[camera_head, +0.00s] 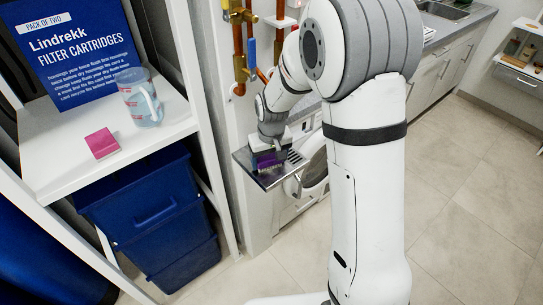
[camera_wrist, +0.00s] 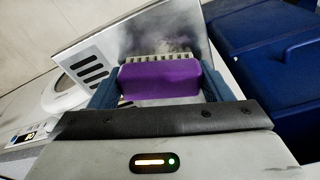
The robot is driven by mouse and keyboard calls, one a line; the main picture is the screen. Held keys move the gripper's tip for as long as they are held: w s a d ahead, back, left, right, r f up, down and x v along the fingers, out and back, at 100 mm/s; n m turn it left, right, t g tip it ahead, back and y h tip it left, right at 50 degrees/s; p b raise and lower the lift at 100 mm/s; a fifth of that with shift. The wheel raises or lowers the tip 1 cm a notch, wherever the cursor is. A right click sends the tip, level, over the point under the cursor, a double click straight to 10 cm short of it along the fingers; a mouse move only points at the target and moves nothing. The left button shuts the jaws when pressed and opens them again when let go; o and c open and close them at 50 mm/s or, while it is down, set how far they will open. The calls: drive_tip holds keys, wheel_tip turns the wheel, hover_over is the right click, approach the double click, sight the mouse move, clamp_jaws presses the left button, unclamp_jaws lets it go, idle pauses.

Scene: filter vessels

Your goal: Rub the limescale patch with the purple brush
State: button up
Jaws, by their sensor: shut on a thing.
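The purple brush (camera_wrist: 160,80) is held crosswise between the two blue fingers of my gripper (camera_wrist: 160,76). Its pale bristles (camera_wrist: 158,58) point away from the gripper, toward a metal plate (camera_wrist: 95,45). In the head view the purple brush (camera_head: 268,160) is low over the metal plate (camera_head: 270,182), under my gripper (camera_head: 268,150). A cloudy whitish area (camera_wrist: 188,22), which looks like the limescale patch, lies on the plate just beyond the bristles. I cannot tell whether the bristles touch it.
The plate has dark slots (camera_wrist: 92,68) at one side. A white appliance with a round door (camera_head: 312,178) is beside it. Blue bins (camera_head: 160,215) stand left, below a shelf with a measuring jug (camera_head: 140,98) and a pink block (camera_head: 102,143). Pipes (camera_head: 238,45) rise behind.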

sight(257, 173)
drive_tip(key=shift+s+a+r, duration=0.1)
drive_tip(key=shift+s+a, duration=0.5)
drive_tip(key=shift+a, duration=0.3)
drive_tip(key=shift+s+a, duration=0.6)
drive_tip(key=shift+a, duration=0.25)
drive_tip(key=shift+r, duration=0.1)
drive_tip(key=shift+r+p, duration=1.75)
drive_tip(key=shift+r, duration=1.15)
wheel_tip(257, 173, up, 3)
drive_tip(key=shift+p, duration=0.95)
